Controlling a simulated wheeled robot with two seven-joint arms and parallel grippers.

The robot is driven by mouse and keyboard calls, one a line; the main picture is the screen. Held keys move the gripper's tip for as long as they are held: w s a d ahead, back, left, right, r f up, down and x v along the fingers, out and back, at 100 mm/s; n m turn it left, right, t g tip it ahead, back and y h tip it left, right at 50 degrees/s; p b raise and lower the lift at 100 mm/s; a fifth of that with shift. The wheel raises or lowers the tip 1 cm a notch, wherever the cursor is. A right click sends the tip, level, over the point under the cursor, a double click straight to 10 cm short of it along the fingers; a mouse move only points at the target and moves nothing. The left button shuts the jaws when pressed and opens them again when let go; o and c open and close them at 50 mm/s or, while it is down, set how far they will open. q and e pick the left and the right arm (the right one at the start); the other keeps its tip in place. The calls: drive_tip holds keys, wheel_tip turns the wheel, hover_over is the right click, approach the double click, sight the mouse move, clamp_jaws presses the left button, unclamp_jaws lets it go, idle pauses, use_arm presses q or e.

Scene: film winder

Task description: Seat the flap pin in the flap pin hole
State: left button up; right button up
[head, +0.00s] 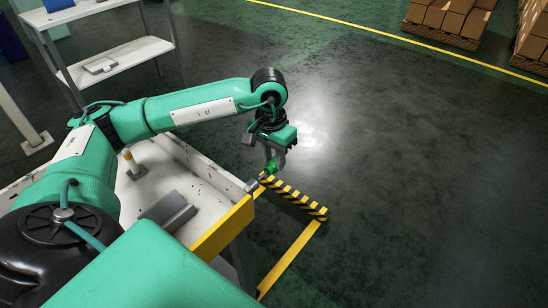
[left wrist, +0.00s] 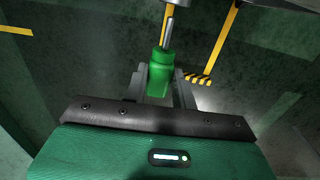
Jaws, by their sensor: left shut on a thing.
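My left gripper (head: 271,163) is shut on the flap pin, which has a green grip (head: 271,168). In the left wrist view the green grip (left wrist: 160,75) sits between the gripper's fingers (left wrist: 160,92), and the pin's thin metal shank (left wrist: 169,34) points up the picture. A grey metal part (head: 252,185) at the end of the yellow flap (head: 224,228) is close to the pin. In the left wrist view a grey rounded part (left wrist: 178,3) is at the top edge, near the shank's tip. The flap pin hole itself cannot be made out. My right gripper is not in view.
A white shelf (head: 117,62) stands behind. A yellow-black striped floor marking (head: 296,197) lies beyond the flap.

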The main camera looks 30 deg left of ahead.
sight(266, 172)
use_arm(q)
drive_tip(key=shift+s, duration=0.1)
drive_tip(key=shift+s+a+b, duration=0.15)
drive_tip(key=shift+s+b, duration=0.15)
drive_tip(key=shift+s, duration=1.05)
drive_tip(key=shift+b, duration=0.4)
drive_tip(key=shift+b, duration=0.35)
drive_tip(key=shift+s, duration=0.15)
